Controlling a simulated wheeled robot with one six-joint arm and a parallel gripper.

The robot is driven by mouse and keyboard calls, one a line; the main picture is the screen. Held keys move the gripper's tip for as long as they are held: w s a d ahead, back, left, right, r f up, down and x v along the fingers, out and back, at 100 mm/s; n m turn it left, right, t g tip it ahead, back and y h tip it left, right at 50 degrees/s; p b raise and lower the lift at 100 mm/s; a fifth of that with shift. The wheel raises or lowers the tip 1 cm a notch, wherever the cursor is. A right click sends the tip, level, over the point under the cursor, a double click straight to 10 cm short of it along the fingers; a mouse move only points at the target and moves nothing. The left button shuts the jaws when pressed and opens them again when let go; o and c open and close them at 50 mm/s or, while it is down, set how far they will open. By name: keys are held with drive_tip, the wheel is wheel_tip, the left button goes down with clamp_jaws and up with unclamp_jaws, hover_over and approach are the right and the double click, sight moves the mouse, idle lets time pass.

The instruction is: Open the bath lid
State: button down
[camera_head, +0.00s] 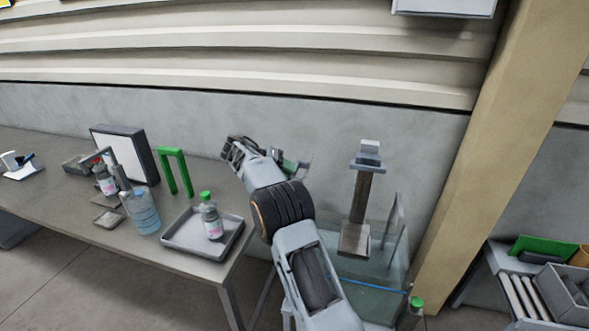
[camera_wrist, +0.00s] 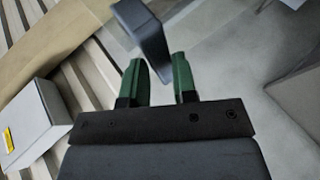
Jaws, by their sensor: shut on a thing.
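The bath (camera_head: 372,283) is a clear glass-like tank at the right of the head view, with a blue line along its front. A clear pane (camera_head: 397,222) stands tilted at its right side; I cannot tell whether it is the lid. My gripper (camera_head: 303,168) is above and left of the bath, small and partly hidden by my wrist.
A brown post with a grey head (camera_head: 367,165) rises at the bath. A tray (camera_head: 178,243) with a bottle (camera_head: 210,218), a green frame (camera_head: 172,158) and a water bottle (camera_head: 144,212) stand on the table at left. A tan pillar (camera_head: 490,150) is at right.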

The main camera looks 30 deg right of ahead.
drive_tip(key=shift+w+a+f, duration=0.1)
drive_tip(key=shift+a+f, duration=0.15)
drive_tip(key=shift+f, duration=0.3)
drive_tip(key=shift+w+a+f, duration=0.1)
drive_tip(key=shift+a+f, duration=0.1)
drive_tip(key=shift+f, duration=0.3)
drive_tip(key=c, duration=1.3)
unclamp_jaws()
drive_tip(key=shift+o, duration=0.6)
drive_tip(key=shift+w, duration=0.2)
drive_tip(key=shift+o, duration=1.1)
drive_tip(key=shift+r, duration=0.2)
drive_tip(key=p+v, duration=0.6)
drive_tip(key=v, duration=0.7)
drive_tip(key=shift+w+a+r, duration=0.15)
drive_tip(key=shift+w+r, duration=0.05)
drive_tip(key=shift+w, duration=0.05)
